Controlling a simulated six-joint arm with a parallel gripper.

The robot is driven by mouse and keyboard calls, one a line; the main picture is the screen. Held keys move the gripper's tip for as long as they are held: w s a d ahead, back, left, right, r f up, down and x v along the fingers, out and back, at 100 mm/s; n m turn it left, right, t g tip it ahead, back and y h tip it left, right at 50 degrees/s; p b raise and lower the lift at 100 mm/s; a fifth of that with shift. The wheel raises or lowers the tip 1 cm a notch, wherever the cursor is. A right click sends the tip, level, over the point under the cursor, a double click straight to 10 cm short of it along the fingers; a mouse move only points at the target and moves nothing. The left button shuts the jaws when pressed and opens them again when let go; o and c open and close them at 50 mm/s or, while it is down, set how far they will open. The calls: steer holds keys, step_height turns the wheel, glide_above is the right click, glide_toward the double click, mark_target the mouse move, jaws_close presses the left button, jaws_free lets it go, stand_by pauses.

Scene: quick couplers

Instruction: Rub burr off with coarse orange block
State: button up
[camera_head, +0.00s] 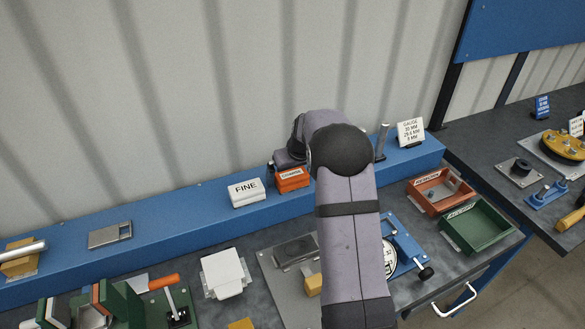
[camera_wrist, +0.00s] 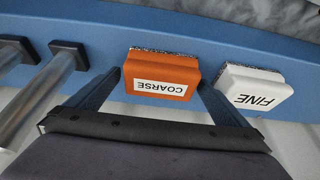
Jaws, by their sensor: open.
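The orange block labelled COARSE (camera_head: 291,180) sits on the blue ledge against the wall. In the wrist view the same block (camera_wrist: 162,76) lies between the two dark fingers of my gripper (camera_wrist: 160,84). The fingers are apart, one on each side of the block; I cannot tell whether either touches it. A grey abrasive layer shows along one edge of the block. In the head view my arm hides most of my gripper. No burr can be made out, and part of the bench is behind my arm.
A white block labelled FINE (camera_head: 246,192) stands close beside the orange one, near one finger in the wrist view (camera_wrist: 252,90). Metal posts (camera_head: 382,141) and a gauge sign (camera_head: 410,132) are farther right. Red (camera_head: 418,202) and green (camera_head: 457,239) trays sit on the bench.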

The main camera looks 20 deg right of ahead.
steer(key=shift+w+f, duration=0.1)
steer(key=shift+f, duration=0.1)
steer(key=c, duration=1.3)
steer(key=o, duration=1.3)
steer(key=shift+r, duration=0.25)
steer(key=shift+r+p, duration=0.6)
steer(key=shift+r, duration=0.1)
